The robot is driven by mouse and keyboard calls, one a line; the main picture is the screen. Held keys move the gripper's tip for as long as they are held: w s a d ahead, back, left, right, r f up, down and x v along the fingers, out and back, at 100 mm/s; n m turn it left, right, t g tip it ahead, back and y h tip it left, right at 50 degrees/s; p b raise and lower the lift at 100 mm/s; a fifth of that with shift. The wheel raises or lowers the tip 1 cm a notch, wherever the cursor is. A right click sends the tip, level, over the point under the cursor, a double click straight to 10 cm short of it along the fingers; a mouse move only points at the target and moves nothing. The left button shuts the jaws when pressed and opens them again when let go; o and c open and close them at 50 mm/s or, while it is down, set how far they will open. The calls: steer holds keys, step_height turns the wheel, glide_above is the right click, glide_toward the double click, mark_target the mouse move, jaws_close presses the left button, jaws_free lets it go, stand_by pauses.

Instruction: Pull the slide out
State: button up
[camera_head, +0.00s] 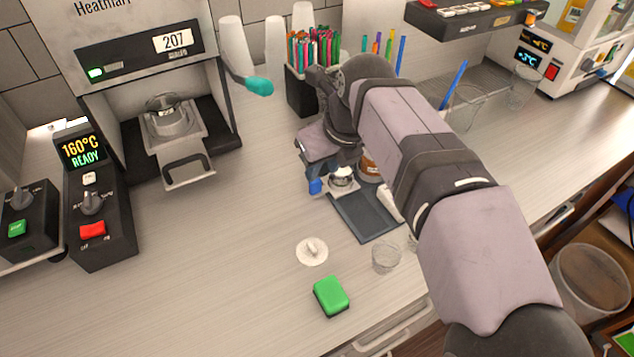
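The cup sealer (135,50) stands at the back left, with a display reading 207. Its slide (173,138) is a light grey metal plate carrying a round metal cup holder (168,115). The slide has a looped handle (187,170) at its front, which sticks out a little past the machine's base. A lever with a teal grip (259,86) is on the machine's right side. My gripper (318,186) is well to the right of the handle, apart from it, over the counter. One blue fingertip shows; the other is hidden, so its opening is unclear.
A control box reading 160°C READY (93,205) stands left of the slide. A dark mat (366,216), white lid (312,251), clear cup (385,257) and green sponge (331,296) lie right. The counter between handle and gripper is clear.

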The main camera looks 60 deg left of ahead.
mark_target(317, 182)
steer(key=shift+p+x, duration=0.6)
steer(key=shift+x, duration=3.05)
steer(key=shift+d, duration=0.15)
jaws_close()
